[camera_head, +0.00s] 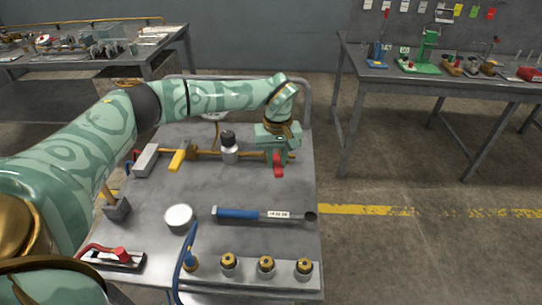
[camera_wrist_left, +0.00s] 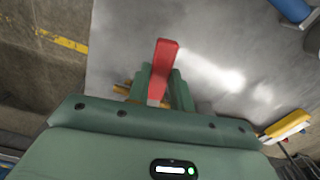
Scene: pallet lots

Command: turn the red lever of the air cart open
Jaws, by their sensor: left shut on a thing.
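The air cart (camera_head: 150,195) is a grey metal top with a brass pipe (camera_head: 205,153) running along its far part. The red lever (camera_head: 278,170) is at the pipe's right end and points toward the near side, roughly across the pipe. My left gripper (camera_head: 277,150) comes down over it from above. In the left wrist view the red lever (camera_wrist_left: 165,60) stands between the two green fingers of my left gripper (camera_wrist_left: 160,88), which are shut on it. The fingers hide its pivot. My right gripper is not in view.
A yellow lever (camera_head: 178,160) and a black-topped fitting (camera_head: 229,146) sit along the pipe to the left. A blue-handled tool (camera_head: 240,213), a white round piece (camera_head: 178,217) and a block with several brass fittings (camera_head: 245,277) lie nearer. The floor right of the cart is clear.

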